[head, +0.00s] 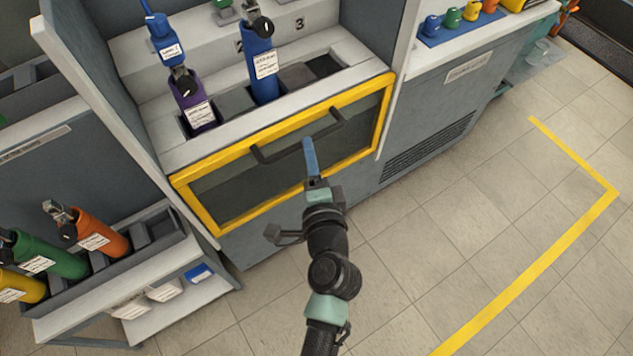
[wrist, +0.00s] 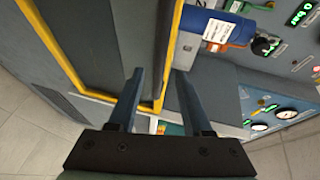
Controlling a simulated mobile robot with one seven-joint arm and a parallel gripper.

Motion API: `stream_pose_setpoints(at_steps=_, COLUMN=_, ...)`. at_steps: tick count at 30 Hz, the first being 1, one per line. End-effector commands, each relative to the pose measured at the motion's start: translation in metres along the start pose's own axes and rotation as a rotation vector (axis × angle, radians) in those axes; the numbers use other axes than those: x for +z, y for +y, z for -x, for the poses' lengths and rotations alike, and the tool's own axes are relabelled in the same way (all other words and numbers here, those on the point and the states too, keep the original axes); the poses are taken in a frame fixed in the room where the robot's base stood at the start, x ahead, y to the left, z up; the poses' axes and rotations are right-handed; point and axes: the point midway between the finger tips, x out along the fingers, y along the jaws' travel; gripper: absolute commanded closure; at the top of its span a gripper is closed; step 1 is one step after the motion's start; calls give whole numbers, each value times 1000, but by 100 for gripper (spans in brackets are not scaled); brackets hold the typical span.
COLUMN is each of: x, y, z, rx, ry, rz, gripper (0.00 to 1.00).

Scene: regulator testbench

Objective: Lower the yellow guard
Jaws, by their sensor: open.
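The yellow guard (head: 205,207) is a yellow frame around a dark see-through pane, with a dark bar handle (head: 262,158) near its top edge. It stands across the front of the bench, below the cylinder slots. My gripper (head: 309,150) is in front of the guard, its blue fingers overlapping the handle in the head view; I cannot tell whether they touch it. In the wrist view my gripper (wrist: 160,95) has its two fingers apart with nothing held between them. The guard's yellow frame (wrist: 168,60) shows beyond them there.
A blue cylinder (head: 262,65) and a purple cylinder (head: 193,100) stand in the bench slots behind the guard. A rack (head: 110,270) with orange, green and yellow cylinders is at lower left. Gauges (wrist: 287,113) show at right in the wrist view. The floor at right is clear.

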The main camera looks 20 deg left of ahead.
Motion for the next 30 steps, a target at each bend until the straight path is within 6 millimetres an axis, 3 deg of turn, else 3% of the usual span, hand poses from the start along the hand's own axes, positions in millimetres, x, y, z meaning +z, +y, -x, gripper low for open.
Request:
stream_pose_setpoints(at_steps=6, x=0, y=2, z=46, rx=3, ry=1, rz=-3, gripper=50)
stream_pose_setpoints(at_steps=12, x=0, y=1, z=71, rx=1, ry=1, rz=-2, gripper=50)
stream_pose_setpoints(at_steps=30, x=0, y=0, z=79, rx=1, ry=0, rz=0, gripper=50)
